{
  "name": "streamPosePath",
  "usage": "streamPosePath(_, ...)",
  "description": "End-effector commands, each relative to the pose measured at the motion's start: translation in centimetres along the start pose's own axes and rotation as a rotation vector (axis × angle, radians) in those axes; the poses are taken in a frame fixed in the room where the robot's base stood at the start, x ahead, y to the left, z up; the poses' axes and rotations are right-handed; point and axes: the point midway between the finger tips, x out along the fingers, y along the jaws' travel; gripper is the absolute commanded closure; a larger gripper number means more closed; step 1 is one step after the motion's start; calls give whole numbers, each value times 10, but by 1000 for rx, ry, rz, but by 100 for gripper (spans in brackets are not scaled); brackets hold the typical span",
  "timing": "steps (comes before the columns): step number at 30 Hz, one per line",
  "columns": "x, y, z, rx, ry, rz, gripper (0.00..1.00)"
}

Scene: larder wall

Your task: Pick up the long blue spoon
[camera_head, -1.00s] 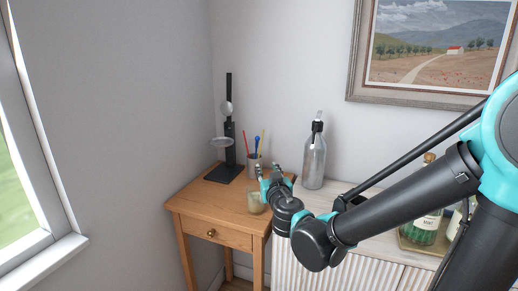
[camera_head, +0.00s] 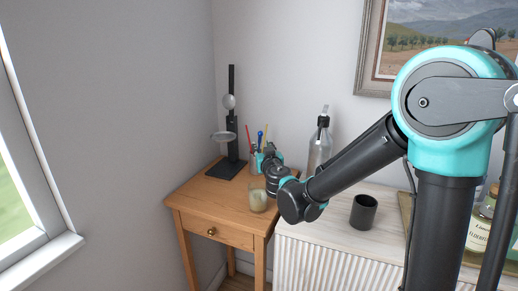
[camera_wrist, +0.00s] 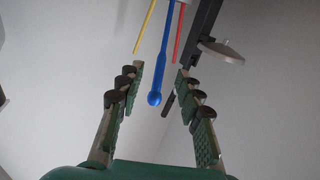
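The long blue spoon (camera_head: 260,139) stands upright in a grey cup (camera_head: 254,161) on the wooden table, between a red and a yellow stick. In the wrist view the blue spoon (camera_wrist: 160,65) lies between the two fingers, its rounded end toward my palm and apart from both pads. My gripper (camera_wrist: 158,70) is open and empty. In the head view my gripper (camera_head: 267,156) is at the cup's right side, partly covering it. The spoon's lower part is hidden in the cup.
A black stand (camera_head: 231,130) with a round lens is left of the cup. A candle glass (camera_head: 257,198) stands in front on the wooden table (camera_head: 200,200). A spray bottle (camera_head: 319,147) and dark cup (camera_head: 363,212) stand on the white cabinet to the right.

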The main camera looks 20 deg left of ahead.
Motion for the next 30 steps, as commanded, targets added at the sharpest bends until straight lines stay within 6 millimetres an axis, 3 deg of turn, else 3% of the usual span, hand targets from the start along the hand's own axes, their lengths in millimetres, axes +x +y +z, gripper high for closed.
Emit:
streamPosePath(8, 15, 0, 1, 0, 0, 2, 64)
streamPosePath(18, 57, -1, 4, 0, 0, 1, 64)
streamPosePath(25, 59, -1, 4, 0, 0, 1, 64)
streamPosePath(30, 59, -1, 4, 0, 0, 1, 84)
